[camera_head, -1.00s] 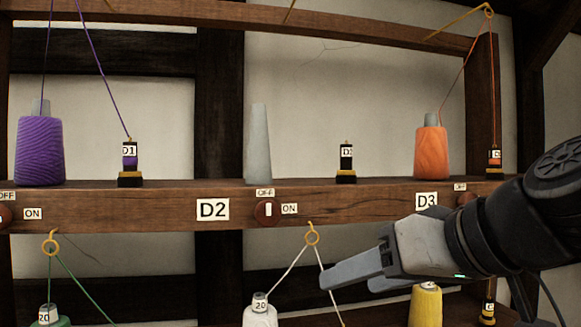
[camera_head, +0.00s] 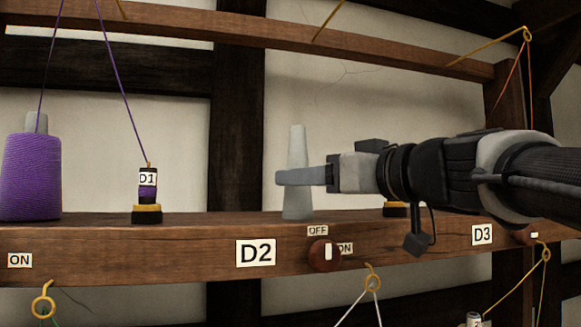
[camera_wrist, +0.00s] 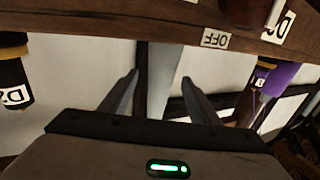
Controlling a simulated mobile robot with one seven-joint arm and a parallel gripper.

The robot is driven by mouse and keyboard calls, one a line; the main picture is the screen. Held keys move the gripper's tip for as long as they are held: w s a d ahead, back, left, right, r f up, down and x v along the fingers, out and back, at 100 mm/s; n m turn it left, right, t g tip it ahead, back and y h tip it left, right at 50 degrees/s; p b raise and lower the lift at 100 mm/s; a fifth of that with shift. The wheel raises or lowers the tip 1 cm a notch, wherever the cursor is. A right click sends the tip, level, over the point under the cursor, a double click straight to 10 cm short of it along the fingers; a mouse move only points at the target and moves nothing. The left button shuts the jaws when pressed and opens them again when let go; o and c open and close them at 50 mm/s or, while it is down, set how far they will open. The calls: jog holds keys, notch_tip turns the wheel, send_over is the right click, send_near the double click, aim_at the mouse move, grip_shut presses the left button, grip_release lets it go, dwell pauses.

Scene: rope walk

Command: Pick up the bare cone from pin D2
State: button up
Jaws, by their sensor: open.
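The bare cone (camera_head: 298,147) is a plain grey taper standing upright on the wooden rail above the D2 label (camera_head: 256,252). My gripper (camera_head: 284,177) reaches in from the right at the cone's mid-height, and its near finger crosses in front of the cone. In the wrist view, which is upside down, the cone (camera_wrist: 162,88) shows between the two spread fingers of my gripper (camera_wrist: 160,77). The jaws are open; I cannot tell whether either finger touches the cone. Pin D2 itself is hidden.
A purple yarn cone (camera_head: 31,178) and the D1 bobbin (camera_head: 148,190) stand left on the rail (camera_head: 120,250). My arm mostly hides another bobbin (camera_head: 396,210) right of the cone. A red-brown knob (camera_head: 323,255) sits below, by OFF and ON labels.

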jog(key=p+x, duration=0.2)
jog(key=x, duration=0.4)
jog(key=shift+w+a, duration=0.15)
jog(key=shift+w, duration=0.05)
jog(key=c, duration=1.1)
